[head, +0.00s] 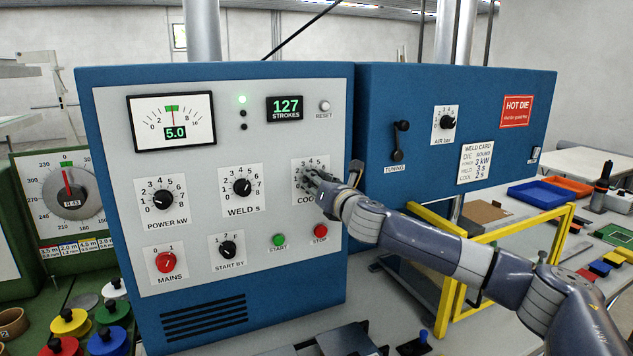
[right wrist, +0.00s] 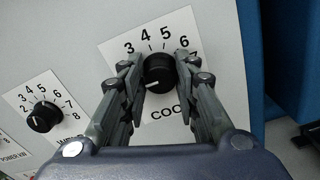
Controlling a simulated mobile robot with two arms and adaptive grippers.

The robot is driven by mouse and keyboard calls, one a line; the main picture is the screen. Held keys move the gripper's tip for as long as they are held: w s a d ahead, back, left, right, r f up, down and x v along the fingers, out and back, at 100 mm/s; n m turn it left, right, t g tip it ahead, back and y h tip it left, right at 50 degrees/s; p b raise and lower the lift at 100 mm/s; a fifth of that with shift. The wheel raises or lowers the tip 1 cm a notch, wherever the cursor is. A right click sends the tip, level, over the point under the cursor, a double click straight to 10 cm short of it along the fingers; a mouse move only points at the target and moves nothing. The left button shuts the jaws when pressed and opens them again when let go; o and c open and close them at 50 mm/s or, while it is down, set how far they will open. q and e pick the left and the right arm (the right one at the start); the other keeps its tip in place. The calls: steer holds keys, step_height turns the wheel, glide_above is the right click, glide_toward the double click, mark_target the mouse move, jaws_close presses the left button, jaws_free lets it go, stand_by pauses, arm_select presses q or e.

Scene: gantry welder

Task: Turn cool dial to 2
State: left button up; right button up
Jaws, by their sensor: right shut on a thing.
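The cool dial (right wrist: 158,74) is a round black knob on a white number plate (right wrist: 160,28) where 3, 4, 5 and 6 show. My right gripper (right wrist: 158,67) is shut on the knob, one finger on each side. My left gripper is not in view.
The weld dial (head: 242,188) is left of the cool plate; the power dial (head: 162,199) is farther left. The start button (head: 279,240) and stop button (head: 320,232) sit below. A blue cabinet with a tuning lever (head: 399,142) and a yellow frame (head: 447,285) stand to the right.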

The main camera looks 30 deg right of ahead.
steer(key=shift+m+p, duration=0.65)
steer(key=shift+m, duration=2.15)
steer(key=o, duration=1.1)
steer(key=shift+c, duration=0.2)
steer(key=shift+s, duration=0.1)
